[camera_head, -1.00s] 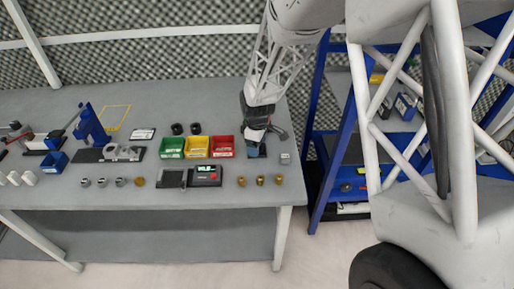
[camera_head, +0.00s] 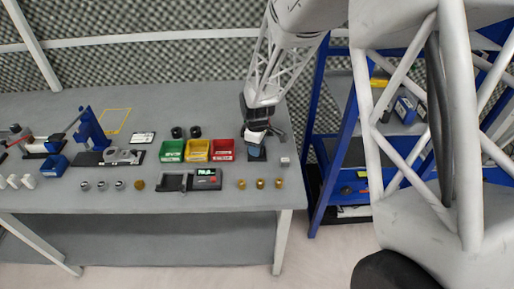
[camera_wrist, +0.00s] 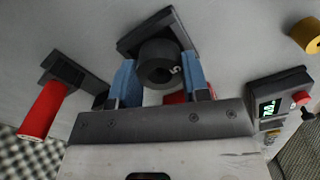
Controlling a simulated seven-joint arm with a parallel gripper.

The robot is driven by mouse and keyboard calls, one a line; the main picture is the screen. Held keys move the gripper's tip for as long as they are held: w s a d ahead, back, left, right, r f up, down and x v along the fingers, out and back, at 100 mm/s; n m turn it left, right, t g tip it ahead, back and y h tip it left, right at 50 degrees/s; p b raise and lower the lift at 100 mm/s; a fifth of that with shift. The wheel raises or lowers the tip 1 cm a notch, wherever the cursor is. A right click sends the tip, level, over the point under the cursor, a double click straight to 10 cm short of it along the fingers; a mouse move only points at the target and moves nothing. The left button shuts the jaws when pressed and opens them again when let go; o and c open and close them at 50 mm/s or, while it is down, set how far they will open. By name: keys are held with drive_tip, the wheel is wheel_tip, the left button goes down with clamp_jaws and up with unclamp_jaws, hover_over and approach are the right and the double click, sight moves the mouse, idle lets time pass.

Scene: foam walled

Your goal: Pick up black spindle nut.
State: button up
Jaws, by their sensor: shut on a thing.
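The black spindle nut (camera_wrist: 158,73) is a thick dark ring with a pale mark on its face. In the wrist view it sits between the two blue fingers of my gripper (camera_wrist: 160,82), which is shut on it. A dark square plate (camera_wrist: 131,43) lies behind the nut. I cannot tell whether the nut still touches it. In the head view my gripper (camera_head: 256,150) is low over the right part of the bench, right of the red bin (camera_head: 222,149). The nut is hidden there.
On the grey bench (camera_head: 330,0) stand green (camera_head: 172,151) and yellow (camera_head: 197,150) bins, with two black round parts (camera_head: 177,132) behind. A display box (camera_head: 208,179) and several brass parts (camera_head: 260,184) lie in front. A blue shelf (camera_head: 345,150) stands to the right.

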drive_tip(key=shift+r, duration=0.45)
wheel_tip(320, 180, up, 2)
drive_tip(key=shift+r, duration=0.1)
drive_tip(key=s+d, duration=0.1)
drive_tip(key=s, duration=0.4)
drive_tip(key=s+d, duration=0.1)
drive_tip(key=s, duration=0.4)
drive_tip(key=s+d+r, duration=0.1)
drive_tip(key=s, duration=0.4)
drive_tip(key=shift+s+d+r, duration=0.1)
drive_tip(key=shift+s+d, duration=0.2)
drive_tip(key=shift+w, duration=0.15)
